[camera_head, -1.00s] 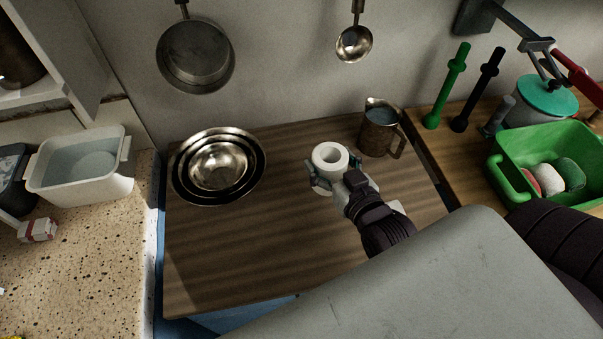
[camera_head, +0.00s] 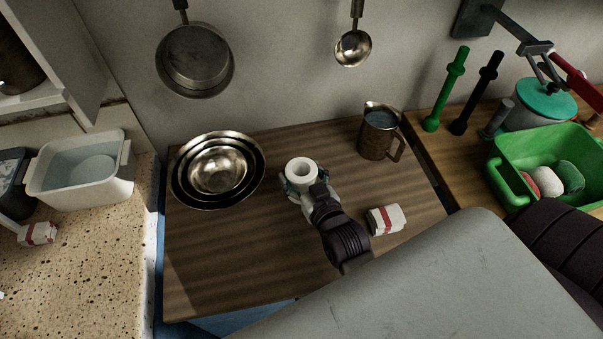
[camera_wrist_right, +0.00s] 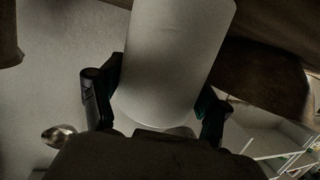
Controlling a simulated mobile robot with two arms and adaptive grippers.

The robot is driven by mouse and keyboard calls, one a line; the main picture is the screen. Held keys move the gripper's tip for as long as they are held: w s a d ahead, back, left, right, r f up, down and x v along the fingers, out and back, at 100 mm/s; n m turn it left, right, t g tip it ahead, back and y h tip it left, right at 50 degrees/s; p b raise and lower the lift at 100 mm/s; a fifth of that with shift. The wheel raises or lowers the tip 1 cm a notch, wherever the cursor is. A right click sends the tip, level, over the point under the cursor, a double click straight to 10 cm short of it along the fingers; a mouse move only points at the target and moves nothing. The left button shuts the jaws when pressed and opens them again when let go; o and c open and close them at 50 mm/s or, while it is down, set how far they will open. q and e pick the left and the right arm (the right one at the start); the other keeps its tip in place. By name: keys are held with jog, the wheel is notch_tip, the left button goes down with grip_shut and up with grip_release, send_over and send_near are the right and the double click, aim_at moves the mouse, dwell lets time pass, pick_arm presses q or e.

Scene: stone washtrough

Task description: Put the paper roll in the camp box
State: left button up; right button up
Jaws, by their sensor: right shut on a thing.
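The paper roll (camera_head: 302,168) is white with a hollow core and stands about upright over the middle of the wooden board. My right gripper (camera_head: 301,180) is shut on its sides, and the hand covers its lower front. In the right wrist view the roll's pale side (camera_wrist_right: 178,50) fills the space between the two dark fingers. I cannot tell how far it is above the board. No container is clearly the camp box: a white tub (camera_head: 75,190) stands at the left and a green bin (camera_head: 515,150) at the right. My left gripper is not in view.
Nested steel bowls (camera_head: 185,195) stand left of the roll on the board (camera_head: 235,265). A metal pitcher (camera_head: 376,135) stands at the back right. A white bundle with a red band (camera_head: 385,220) lies to the right. The board's front left is clear.

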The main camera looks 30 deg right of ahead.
jog(key=shift+f, duration=0.15)
jog(key=o, duration=1.2)
jog(key=shift+c, duration=0.2)
